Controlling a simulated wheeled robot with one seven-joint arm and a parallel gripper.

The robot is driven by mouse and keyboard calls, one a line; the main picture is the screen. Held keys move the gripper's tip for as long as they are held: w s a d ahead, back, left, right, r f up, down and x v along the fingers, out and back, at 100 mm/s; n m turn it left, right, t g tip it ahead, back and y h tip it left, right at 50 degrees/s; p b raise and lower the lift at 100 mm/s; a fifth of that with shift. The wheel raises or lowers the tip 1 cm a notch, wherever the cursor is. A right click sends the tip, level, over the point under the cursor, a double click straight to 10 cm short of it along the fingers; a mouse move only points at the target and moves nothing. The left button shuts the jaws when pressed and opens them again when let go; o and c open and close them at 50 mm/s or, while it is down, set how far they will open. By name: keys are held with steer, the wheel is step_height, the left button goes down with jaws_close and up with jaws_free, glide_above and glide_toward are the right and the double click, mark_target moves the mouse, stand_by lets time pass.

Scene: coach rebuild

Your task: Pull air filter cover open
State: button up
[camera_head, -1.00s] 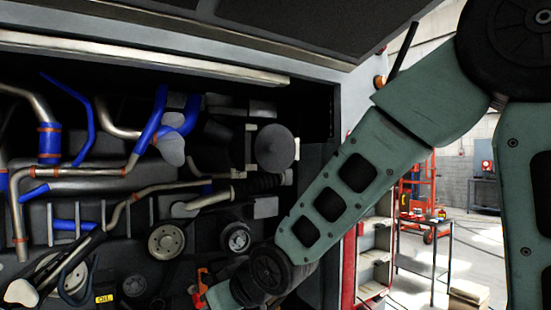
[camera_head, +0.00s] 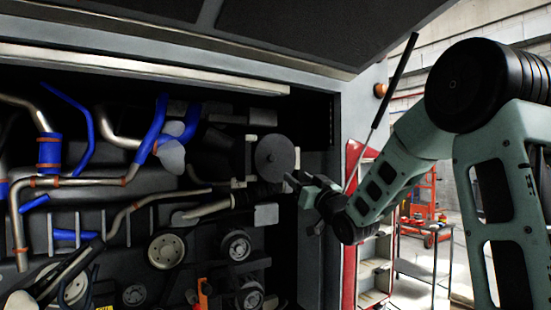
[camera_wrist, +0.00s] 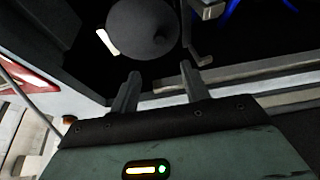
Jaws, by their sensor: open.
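The air filter cover appears to be the grey round disc (camera_head: 275,154) at the right side of the engine bay. It faces outward and sits against the dark housing behind it. In the wrist view the disc (camera_wrist: 143,28) is at the top, just beyond the fingers. My gripper (camera_head: 291,181) is a little below and right of the disc in the head view. In the wrist view my gripper (camera_wrist: 160,80) has its two fingers spread with nothing between them. I see no clear contact with the disc, and its hinge or latch cannot be made out.
The engine bay holds blue hoses (camera_head: 152,130), metal pipes (camera_head: 70,182) and pulleys (camera_head: 167,249) left of the disc. A grey side panel (camera_head: 312,245) borders the bay on the right. A red cabinet (camera_head: 376,270) and a cart (camera_head: 437,262) stand outside it.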

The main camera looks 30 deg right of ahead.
mark_target(273, 158)
steer(key=p+x, duration=0.5)
steer(key=x, duration=0.8)
steer(key=shift+w+r, duration=0.1)
steer(key=shift+w, duration=0.25)
steer(key=shift+s, duration=0.1)
jaws_close()
